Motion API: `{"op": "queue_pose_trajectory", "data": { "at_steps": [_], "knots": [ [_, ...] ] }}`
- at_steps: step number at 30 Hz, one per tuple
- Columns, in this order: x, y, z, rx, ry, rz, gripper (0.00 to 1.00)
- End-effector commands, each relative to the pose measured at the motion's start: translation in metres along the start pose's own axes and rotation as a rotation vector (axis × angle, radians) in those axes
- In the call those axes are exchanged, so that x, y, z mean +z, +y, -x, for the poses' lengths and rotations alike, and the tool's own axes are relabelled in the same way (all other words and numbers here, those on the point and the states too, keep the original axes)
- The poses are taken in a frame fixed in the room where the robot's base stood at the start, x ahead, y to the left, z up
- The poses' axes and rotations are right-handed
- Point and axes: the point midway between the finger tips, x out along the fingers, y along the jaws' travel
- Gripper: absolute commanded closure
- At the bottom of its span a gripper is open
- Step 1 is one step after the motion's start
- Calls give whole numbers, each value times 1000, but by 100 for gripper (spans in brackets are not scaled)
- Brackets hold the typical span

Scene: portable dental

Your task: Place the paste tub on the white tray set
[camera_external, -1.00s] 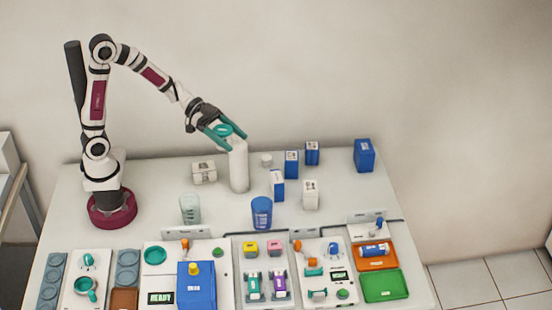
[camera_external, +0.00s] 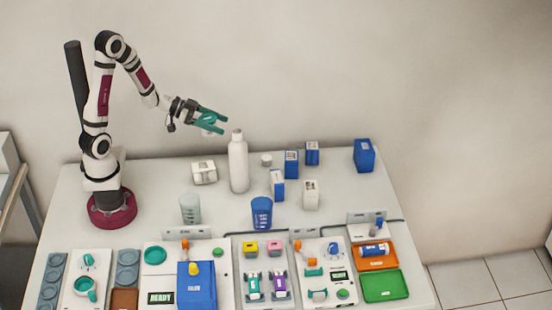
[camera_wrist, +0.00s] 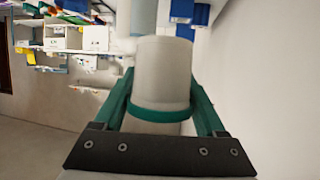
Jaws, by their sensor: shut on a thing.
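My gripper (camera_external: 220,124) is shut on a pale tub with a teal band, apparently the paste tub (camera_wrist: 163,72), and holds it in the air left of and above the tall white bottle's top. In the wrist view the tub sits between the teal fingers of my gripper (camera_wrist: 160,105). In the external view the fingers mostly hide it. Several white panels or trays lie along the front: one with teal pieces at the left (camera_external: 76,262), one with a READY display in the middle (camera_external: 162,279), another further right (camera_external: 326,268). Which is the white tray set, I cannot tell.
The tall white bottle (camera_external: 238,165) stands close to my gripper. Orange (camera_external: 365,265) and green (camera_external: 385,288) trays lie at the right.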

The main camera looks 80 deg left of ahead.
Motion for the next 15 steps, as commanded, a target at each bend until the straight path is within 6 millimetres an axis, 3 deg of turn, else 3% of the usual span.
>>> {"op": "queue_pose_trajectory", "data": {
  "at_steps": [15],
  "knots": [
    [96, 1, -40, 2, -3, 7, 84]
  ]
}}
